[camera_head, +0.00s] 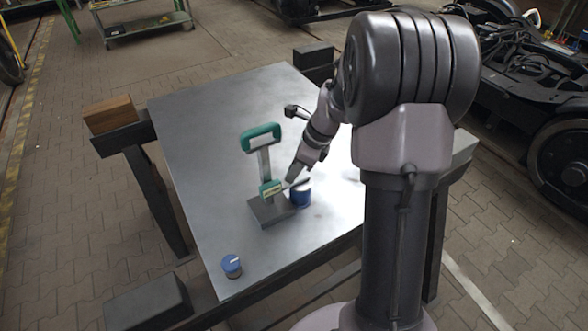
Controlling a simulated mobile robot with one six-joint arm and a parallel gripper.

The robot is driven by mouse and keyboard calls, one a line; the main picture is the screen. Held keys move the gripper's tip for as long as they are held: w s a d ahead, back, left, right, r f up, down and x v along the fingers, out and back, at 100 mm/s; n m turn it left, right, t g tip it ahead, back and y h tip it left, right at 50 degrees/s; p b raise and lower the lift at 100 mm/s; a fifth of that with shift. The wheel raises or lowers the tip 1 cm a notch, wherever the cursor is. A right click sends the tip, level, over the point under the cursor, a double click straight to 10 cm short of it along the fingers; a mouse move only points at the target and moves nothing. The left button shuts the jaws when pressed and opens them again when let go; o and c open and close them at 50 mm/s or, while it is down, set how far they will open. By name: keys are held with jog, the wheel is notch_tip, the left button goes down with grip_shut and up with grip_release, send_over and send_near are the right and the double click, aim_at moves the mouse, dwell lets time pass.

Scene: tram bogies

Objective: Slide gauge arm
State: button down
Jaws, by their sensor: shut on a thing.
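The gauge stands upright on the metal plate, with a grey base (268,211), a grey post (264,160) and a green loop handle (262,136) on top. Its gauge arm (271,188), a green slider with a pale label, sits low on the post, just above the base. My gripper (290,180) reaches in from the upper right and is shut on the gauge arm at its right side. The fingertips are small and partly merge with the arm, so the exact grip is hard to see. A blue cylinder (301,197) with a pale top stands close to the right of the base.
A blue-capped knob (232,266) stands near the plate's front left corner. The metal plate (195,150) is bare on its left and far parts. A wooden block (109,114) sits on the trestle at left. My arm hides the plate's right side.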

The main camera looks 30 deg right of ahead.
notch_tip(320, 180, up, 8)
jog(key=p, duration=0.7)
jog(key=shift+r, duration=0.25)
jog(key=shift+f, duration=0.2)
jog(key=c, duration=1.2)
grip_release()
jog(key=p+v, duration=0.5)
jog(key=v, duration=1.2)
jog(key=shift+r, duration=0.2)
jog(key=shift+s+d, duration=0.15)
